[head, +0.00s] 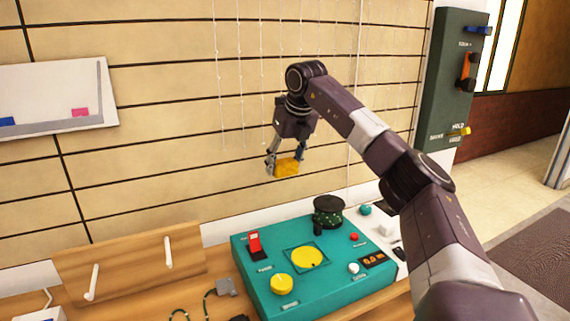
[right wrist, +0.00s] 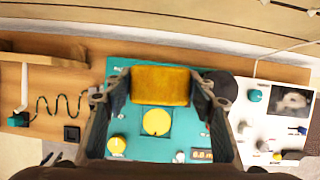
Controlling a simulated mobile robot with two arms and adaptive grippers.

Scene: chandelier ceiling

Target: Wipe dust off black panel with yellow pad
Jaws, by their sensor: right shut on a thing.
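My right gripper (head: 285,163) is shut on the yellow pad (head: 287,169) and holds it in the air above the teal console, in front of the slatted wall. In the right wrist view the pad (right wrist: 160,85) sits between the two fingers (right wrist: 160,98). The black panel (right wrist: 291,103) lies on a white board at the right of that view, with a pale grey dusty smear over its middle. The pad is well apart from it. In the head view my right arm seems to hide the panel. My left gripper is not in view.
The teal console (head: 262,280) carries a red switch, yellow knobs and a small display. A dark round object (head: 328,211) stands at its back edge. The white board (right wrist: 250,125) with knobs adjoins it at right. Wooden hook rack (head: 130,262) at left; hanging strings (head: 240,80) along the wall.

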